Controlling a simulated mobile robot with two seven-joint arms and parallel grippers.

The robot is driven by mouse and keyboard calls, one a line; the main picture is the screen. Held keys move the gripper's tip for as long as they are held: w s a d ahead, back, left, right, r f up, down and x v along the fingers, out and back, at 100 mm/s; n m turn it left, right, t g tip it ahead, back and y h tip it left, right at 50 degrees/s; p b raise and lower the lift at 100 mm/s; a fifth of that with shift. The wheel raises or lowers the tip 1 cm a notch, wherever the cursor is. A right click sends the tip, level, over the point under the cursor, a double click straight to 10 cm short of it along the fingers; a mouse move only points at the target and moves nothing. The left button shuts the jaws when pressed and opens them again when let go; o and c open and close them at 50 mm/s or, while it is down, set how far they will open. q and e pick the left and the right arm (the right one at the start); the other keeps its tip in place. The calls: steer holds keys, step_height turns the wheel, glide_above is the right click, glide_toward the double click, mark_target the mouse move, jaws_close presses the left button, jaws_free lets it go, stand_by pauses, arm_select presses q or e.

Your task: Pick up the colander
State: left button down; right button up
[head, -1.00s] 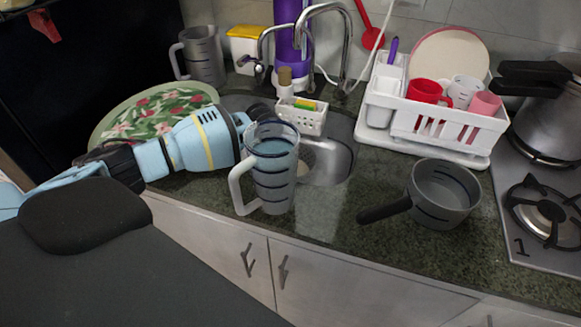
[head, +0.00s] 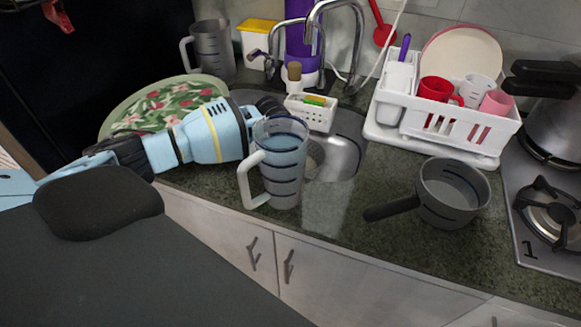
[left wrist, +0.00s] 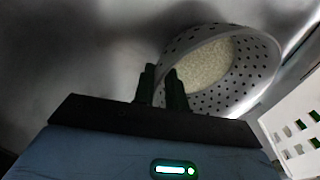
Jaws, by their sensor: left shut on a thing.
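The colander (left wrist: 205,65) is a grey-white bowl with many small holes and pale, grainy contents. It shows at the upper right of the left wrist view, tilted in that picture, inside the sink. My left gripper (left wrist: 162,85) has its dark fingers at the colander's near rim, shut on it. In the head view my left arm reaches in from the left over the counter to the sink (head: 335,165). There the fingers and most of the colander are hidden behind a clear pitcher (head: 280,170). My right gripper is in neither view.
The pitcher stands on the counter's front edge, close to my left gripper. A white caddy (head: 310,112) and the faucet (head: 335,12) are behind the sink. A grey pan (head: 447,205) and dish rack (head: 445,130) stand to the right. A floral plate (head: 145,115) is behind my arm.

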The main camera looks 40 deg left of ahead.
arm_select(q)
step_height(320, 180, up, 9)
steer(key=shift+f+p, duration=0.2)
steer(key=shift+p, duration=0.1)
steer(key=shift+r, duration=0.5)
steer(key=shift+r+t+p, duration=0.4)
steer(key=shift+r+p, duration=0.2)
steer(key=shift+f, duration=0.1)
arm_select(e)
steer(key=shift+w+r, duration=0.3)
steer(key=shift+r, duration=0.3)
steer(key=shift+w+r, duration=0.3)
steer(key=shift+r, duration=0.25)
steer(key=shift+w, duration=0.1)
arm_select(q)
steer(key=shift+w, duration=0.15)
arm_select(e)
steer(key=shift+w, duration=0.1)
